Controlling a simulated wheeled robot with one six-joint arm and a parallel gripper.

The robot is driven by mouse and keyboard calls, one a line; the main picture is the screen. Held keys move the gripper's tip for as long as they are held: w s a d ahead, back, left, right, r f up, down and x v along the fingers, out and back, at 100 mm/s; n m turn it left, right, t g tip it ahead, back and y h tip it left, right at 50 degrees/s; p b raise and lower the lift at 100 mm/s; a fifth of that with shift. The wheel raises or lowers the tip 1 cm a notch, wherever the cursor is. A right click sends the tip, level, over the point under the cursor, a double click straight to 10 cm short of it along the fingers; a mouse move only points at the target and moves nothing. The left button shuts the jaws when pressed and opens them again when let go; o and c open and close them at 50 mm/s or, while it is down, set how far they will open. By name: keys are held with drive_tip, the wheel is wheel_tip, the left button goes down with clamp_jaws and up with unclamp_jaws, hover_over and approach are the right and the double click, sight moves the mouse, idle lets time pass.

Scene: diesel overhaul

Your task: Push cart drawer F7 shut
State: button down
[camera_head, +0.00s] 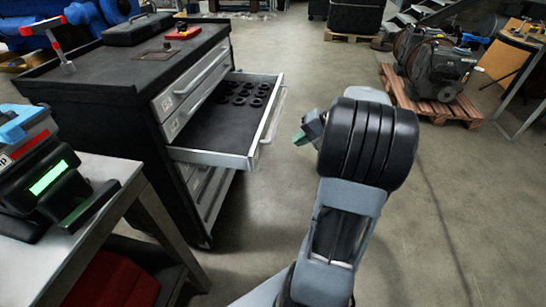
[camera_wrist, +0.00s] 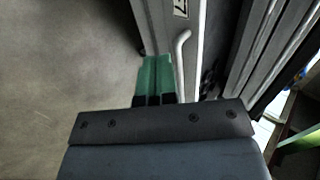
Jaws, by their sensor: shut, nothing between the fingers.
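Cart drawer F7 (camera_head: 211,154) is pulled out of the dark tool cart (camera_head: 88,98) in the head view. Several black rings lie at the back of its tray. Its front face also shows in the wrist view (camera_wrist: 156,22), with a partly visible label ending in 7 and a pale bar handle (camera_wrist: 182,55). My gripper (camera_head: 299,137) is just right of the drawer front, with a small gap in the head view. Its green fingertips (camera_wrist: 154,62) are together and empty, overlapping the front beside the handle in the wrist view. I cannot tell whether they touch it.
A grey bench (camera_head: 128,170) with a device showing a green screen (camera_head: 48,178) stands at the lower left. The cart's other drawers look shut. A red-lidded item (camera_head: 184,32) lies on the cart top. An engine on a pallet (camera_head: 440,106) is at the upper right. Open floor surrounds my arm.

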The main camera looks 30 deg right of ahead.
sight(258, 155)
drive_tip(key=shift+w+a+r+b+x, duration=0.25)
drive_tip(key=shift+b+x, duration=0.25)
drive_tip(key=shift+x, duration=1.6)
drive_tip(key=shift+w+a+r+b+x, duration=0.15)
drive_tip(key=shift+r+b+x, duration=0.25)
drive_tip(key=shift+x, duration=1.7)
drive_tip(key=shift+w+a+r+b+x, duration=0.15)
drive_tip(key=shift+w+r+b+x, duration=0.3)
drive_tip(key=shift+x, duration=1.65)
drive_tip(key=shift+s+f, duration=0.1)
drive_tip(key=shift+f, duration=0.1)
